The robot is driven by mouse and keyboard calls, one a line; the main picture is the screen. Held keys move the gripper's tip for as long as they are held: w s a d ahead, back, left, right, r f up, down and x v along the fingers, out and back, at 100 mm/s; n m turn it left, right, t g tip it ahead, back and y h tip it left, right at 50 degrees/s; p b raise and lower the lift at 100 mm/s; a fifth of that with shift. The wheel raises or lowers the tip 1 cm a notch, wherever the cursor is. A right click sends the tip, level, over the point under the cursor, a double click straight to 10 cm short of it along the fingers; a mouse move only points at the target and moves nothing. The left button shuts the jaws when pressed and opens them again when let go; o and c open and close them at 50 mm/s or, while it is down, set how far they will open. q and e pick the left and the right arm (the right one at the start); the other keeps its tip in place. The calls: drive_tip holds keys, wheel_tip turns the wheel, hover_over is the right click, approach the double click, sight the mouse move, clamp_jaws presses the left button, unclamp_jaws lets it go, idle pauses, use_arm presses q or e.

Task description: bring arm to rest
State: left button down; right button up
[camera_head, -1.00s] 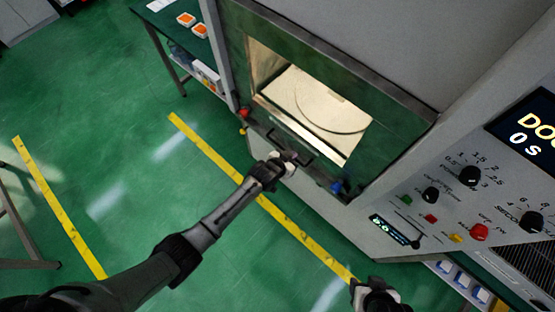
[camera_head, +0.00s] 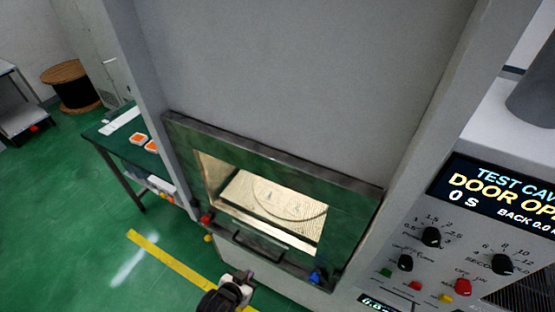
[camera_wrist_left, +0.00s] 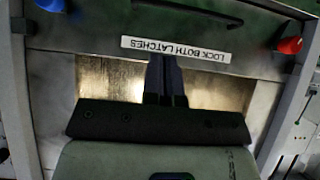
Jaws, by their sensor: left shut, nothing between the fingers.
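My left gripper (camera_head: 236,288) is at the bottom edge of the head view, below the microwave door (camera_head: 355,215). In the left wrist view its dark fingers (camera_wrist_left: 165,80) are together with nothing between them, in front of the door. The door has a lit window, a dark handle (camera_head: 260,245), a red latch knob (camera_head: 206,219) at lower left and a blue one (camera_head: 315,277) at lower right. The label "LOCK BOTH LATCHES" (camera_wrist_left: 181,49) appears upside down in the wrist view. My right gripper is outside the frame.
The control panel display (camera_head: 500,195) at right shows "DOOR OP" and "0 S", partly cut off. A green table (camera_head: 115,145) with orange-and-white items stands left. A wooden spool (camera_head: 75,85) is behind it. Green floor with a yellow line (camera_head: 175,265) is open at lower left.

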use_arm(q)
drive_tip(key=s+a+r+n+g+y, duration=0.1)
drive_tip(key=s+a+r+y, duration=0.1)
drive_tip(key=s+a+r, duration=0.3)
drive_tip(key=s+a+r+g+y, duration=0.2)
drive_tip(key=s+r, duration=0.2)
drive_tip(key=r, duration=0.3)
drive_tip(key=s+a+f+n+g, duration=0.1)
drive_tip(key=s+a+f, duration=0.1)
drive_tip(key=s, duration=0.6)
drive_tip(key=s+a+f+n+g, duration=0.1)
drive_tip(key=s+a+f+g, duration=0.1)
drive_tip(key=s, duration=0.7)
wheel_tip(320, 180, up, 15)
drive_tip(key=p, duration=1.5)
drive_tip(key=shift+d, duration=0.15)
drive_tip(key=shift+r, duration=0.1)
drive_tip(key=c, duration=1.8)
unclamp_jaws()
drive_tip(key=shift+c, duration=0.2)
